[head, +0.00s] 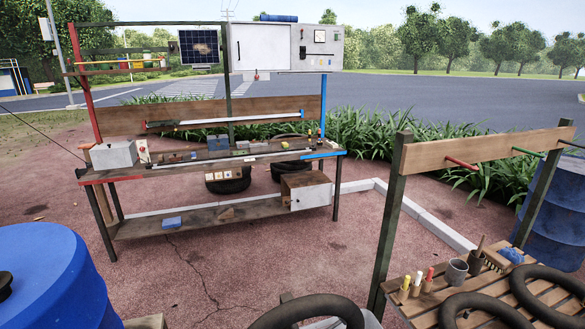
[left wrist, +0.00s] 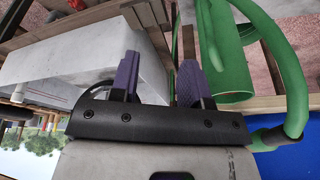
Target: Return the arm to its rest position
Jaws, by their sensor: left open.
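My left gripper (left wrist: 158,76) shows in the left wrist view, with two purple fingers standing apart on a black mount. Nothing is visibly held between the fingers. A pale grey box-like body (left wrist: 85,55) lies behind and left of the fingers in that view. A green cylinder (left wrist: 232,60) with a green curved tube (left wrist: 290,75) is to their right. I cannot tell whether the fingers touch either one. Neither gripper shows in the head view, and my right gripper is in no view.
In the head view a workbench (head: 155,228) stands ahead, carrying a grey box (head: 113,154) and small parts. A blue drum (head: 50,275) is at lower left. A slatted table (head: 408,300) with black rings (head: 480,310) is at lower right. Paved ground between is mostly clear.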

